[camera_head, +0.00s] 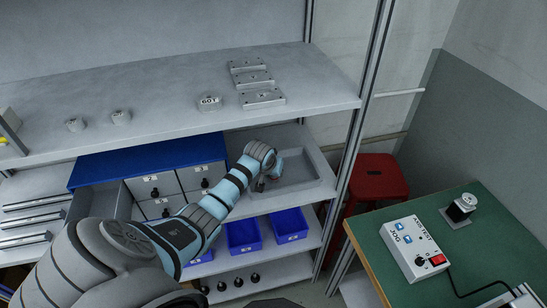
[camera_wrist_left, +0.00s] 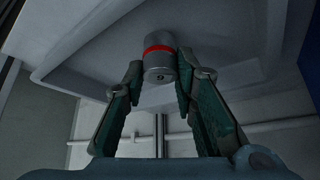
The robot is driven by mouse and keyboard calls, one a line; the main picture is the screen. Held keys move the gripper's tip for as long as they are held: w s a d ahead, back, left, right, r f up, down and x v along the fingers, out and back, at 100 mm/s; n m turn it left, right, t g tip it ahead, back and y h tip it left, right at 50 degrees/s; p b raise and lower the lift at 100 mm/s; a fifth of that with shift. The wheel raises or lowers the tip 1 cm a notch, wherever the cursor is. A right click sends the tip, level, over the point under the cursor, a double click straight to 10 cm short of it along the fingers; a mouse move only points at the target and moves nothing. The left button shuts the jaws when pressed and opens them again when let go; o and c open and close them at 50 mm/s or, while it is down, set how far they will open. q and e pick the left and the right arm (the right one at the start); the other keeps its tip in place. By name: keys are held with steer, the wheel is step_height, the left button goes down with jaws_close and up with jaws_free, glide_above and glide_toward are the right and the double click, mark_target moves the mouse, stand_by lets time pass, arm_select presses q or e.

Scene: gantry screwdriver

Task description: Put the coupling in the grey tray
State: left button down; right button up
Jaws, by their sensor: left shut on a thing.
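The coupling is a short silver cylinder with a red band; in the left wrist view the coupling (camera_wrist_left: 158,66) sits between the fingertips. My left gripper (camera_wrist_left: 160,72) is shut on it. In the head view my left gripper (camera_head: 265,182) is over the left part of the grey tray (camera_head: 318,187), with the coupling mostly hidden by the wrist. The tray is shallow and stands on the shelf below the top one. In the left wrist view the tray (camera_wrist_left: 75,62) shows behind the coupling; I cannot tell whether they touch. My right gripper is not in view.
A blue-topped drawer cabinet (camera_head: 150,160) stands left of the tray, with one drawer out. Above, the upper shelf (camera_head: 170,138) holds metal blocks (camera_head: 256,84) and small cylinders (camera_head: 121,116). Blue bins (camera_head: 243,236) are below. A red stool (camera_head: 375,178) and green table (camera_head: 480,240) stand right.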

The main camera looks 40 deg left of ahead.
arm_select(q)
steer(key=shift+f, duration=0.5)
steer(key=c, duration=1.3)
jaws_free()
steer(key=shift+f, duration=0.1)
